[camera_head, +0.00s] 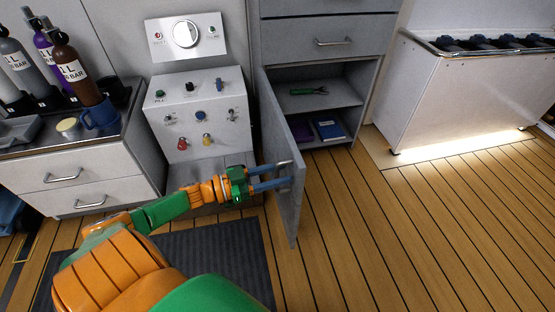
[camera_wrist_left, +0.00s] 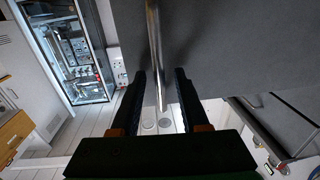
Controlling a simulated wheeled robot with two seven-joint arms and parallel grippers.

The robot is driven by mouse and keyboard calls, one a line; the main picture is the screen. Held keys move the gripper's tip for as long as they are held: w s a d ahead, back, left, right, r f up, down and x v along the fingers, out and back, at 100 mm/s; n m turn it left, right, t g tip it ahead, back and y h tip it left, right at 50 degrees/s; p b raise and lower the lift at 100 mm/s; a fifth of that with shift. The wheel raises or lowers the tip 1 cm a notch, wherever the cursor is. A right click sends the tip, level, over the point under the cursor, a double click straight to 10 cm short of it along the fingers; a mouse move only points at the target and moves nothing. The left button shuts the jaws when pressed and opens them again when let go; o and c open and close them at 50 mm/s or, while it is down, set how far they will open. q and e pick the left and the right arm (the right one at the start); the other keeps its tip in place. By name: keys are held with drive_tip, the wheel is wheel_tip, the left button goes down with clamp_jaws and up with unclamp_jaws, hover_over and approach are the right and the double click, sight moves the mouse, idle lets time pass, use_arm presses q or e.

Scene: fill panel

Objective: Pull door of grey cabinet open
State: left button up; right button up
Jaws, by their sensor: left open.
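The grey cabinet (camera_head: 385,60) stands at the back centre, and its lower door (camera_head: 277,130) is swung well out from the opening, hinged on the left. My left gripper (camera_head: 288,177) is at the outer part of the door, by the metal handle (camera_head: 284,163). In the left wrist view the handle bar (camera_wrist_left: 154,35) runs down between the two dark fingers of the open gripper (camera_wrist_left: 160,74), with gaps on both sides. The grey door surface (camera_wrist_left: 230,45) fills the upper right there. My right gripper is not in view.
Inside the cabinet, a green-handled tool (camera_head: 310,92) lies on a shelf and a blue book (camera_head: 328,130) below. A control panel unit (camera_head: 200,110) and a drawer counter (camera_head: 75,180) stand left. A white unit (camera_head: 450,95) stands right. Wooden floor (camera_head: 400,220) is clear at right.

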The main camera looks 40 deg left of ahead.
use_arm(q)
drive_tip(key=p+v, duration=0.1)
drive_tip(key=v, duration=0.6)
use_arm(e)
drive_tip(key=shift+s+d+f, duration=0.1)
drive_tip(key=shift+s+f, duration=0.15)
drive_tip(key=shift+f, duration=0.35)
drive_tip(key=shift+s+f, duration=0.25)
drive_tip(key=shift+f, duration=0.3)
